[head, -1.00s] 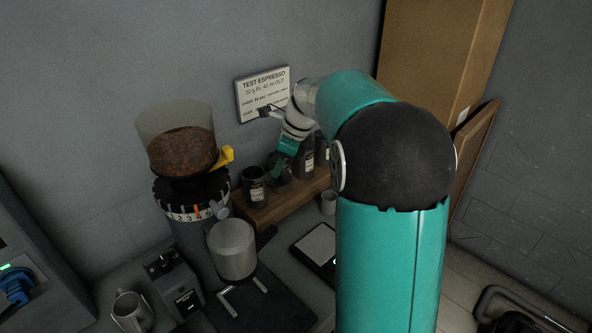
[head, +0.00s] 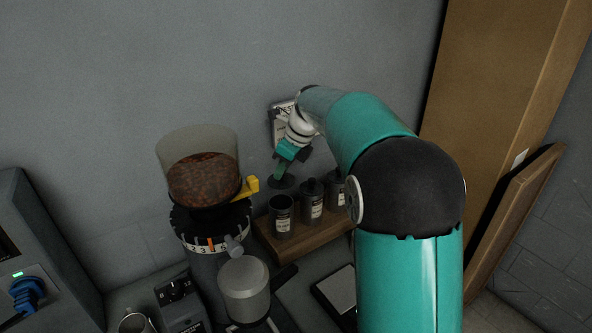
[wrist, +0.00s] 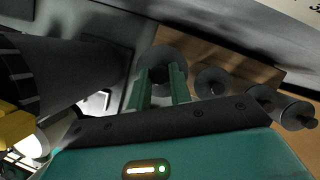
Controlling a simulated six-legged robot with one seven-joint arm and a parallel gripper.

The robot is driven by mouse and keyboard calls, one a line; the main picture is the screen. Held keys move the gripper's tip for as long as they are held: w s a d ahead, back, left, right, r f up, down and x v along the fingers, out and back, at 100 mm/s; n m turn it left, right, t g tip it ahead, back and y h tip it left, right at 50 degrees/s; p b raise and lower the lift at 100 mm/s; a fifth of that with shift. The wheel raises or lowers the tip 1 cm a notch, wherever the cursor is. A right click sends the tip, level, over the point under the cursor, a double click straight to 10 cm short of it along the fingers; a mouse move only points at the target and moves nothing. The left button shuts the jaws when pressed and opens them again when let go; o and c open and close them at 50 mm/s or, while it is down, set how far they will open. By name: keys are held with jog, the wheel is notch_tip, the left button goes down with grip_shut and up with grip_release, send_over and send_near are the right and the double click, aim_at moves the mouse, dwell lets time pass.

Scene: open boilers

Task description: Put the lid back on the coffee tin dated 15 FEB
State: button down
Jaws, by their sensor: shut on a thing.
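My gripper (head: 281,172) is shut on a dark round lid (head: 284,183), held flat. The lid also shows between the green fingers (wrist: 162,80) in the wrist view. The left tin (head: 281,221) looks open, with no knob on top. The lid hangs just above and behind its rim in the head view, apart from it. The middle tin (head: 312,203) and right tin (head: 338,192) have knobbed lids on. The dates on the labels are too small to read.
The wooden shelf (head: 303,238) stands against the grey wall. A grinder with a bean hopper (head: 200,178) and yellow lever (head: 246,187) is close on the left. A small sign (head: 281,122) hangs behind my wrist. A tall brown cabinet (head: 505,75) is at the right.

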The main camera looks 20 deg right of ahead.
aim_at(286, 181)
jog(key=shift+a, duration=0.25)
jog(key=shift+w+d+f, duration=0.1)
jog(key=shift+d+f, duration=0.15)
jog(key=shift+f, duration=0.1)
jog(key=shift+a+f, duration=0.3)
jog(key=shift+f, duration=0.25)
jog(key=shift+d+f, duration=0.15)
jog(key=shift+f, duration=2.15)
jog(key=shift+f, duration=0.2)
jog(key=c, duration=0.7)
grip_release()
